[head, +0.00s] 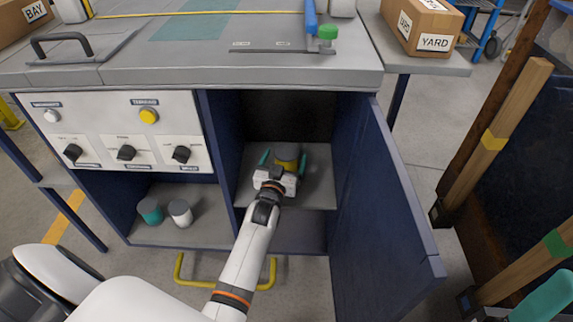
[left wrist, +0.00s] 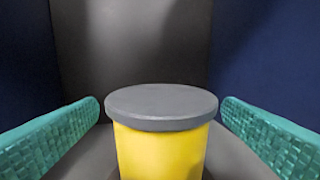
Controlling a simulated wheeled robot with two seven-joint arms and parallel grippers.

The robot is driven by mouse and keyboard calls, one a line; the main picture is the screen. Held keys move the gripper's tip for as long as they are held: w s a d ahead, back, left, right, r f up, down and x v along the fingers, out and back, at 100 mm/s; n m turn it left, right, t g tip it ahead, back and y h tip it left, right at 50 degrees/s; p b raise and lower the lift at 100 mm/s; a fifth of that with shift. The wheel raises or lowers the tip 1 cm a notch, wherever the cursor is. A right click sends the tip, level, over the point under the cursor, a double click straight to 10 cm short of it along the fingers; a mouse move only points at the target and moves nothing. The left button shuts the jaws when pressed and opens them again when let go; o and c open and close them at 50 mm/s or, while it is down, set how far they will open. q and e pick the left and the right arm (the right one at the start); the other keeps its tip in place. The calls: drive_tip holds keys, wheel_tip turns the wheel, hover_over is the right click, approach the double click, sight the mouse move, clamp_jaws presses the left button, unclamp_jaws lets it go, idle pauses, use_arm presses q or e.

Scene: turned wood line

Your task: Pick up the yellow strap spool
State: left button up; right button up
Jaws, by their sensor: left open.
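The yellow strap spool (head: 287,164) stands upright on the shelf inside the open right-hand cabinet bay. In the left wrist view it is a yellow cylinder (left wrist: 160,152) with a flat grey top, and its lower part is cut off by the frame. My left gripper (head: 283,160) reaches into the bay. It is open, with one teal finger on each side of the spool. In the left wrist view both fingers of the left gripper (left wrist: 160,135) stand apart from the spool, with gaps on both sides.
The blue cabinet door (head: 385,215) stands open to the right of my arm. A divider (head: 218,150) bounds the bay on the left. A teal spool (head: 150,211) and a white spool (head: 181,212) stand in the left bay. The worktop (head: 200,55) overhangs above.

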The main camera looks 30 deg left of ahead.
sight(288, 151)
use_arm(q)
drive_tip(key=b+x, duration=0.1)
drive_tip(key=x, duration=0.2)
drive_tip(key=shift+d+f, duration=0.1)
drive_tip(key=shift+f, duration=0.05)
drive_tip(key=shift+w, duration=0.4)
drive_tip(key=c, duration=1.1)
drive_tip(key=shift+c, duration=0.6)
drive_tip(key=shift+r, duration=0.25)
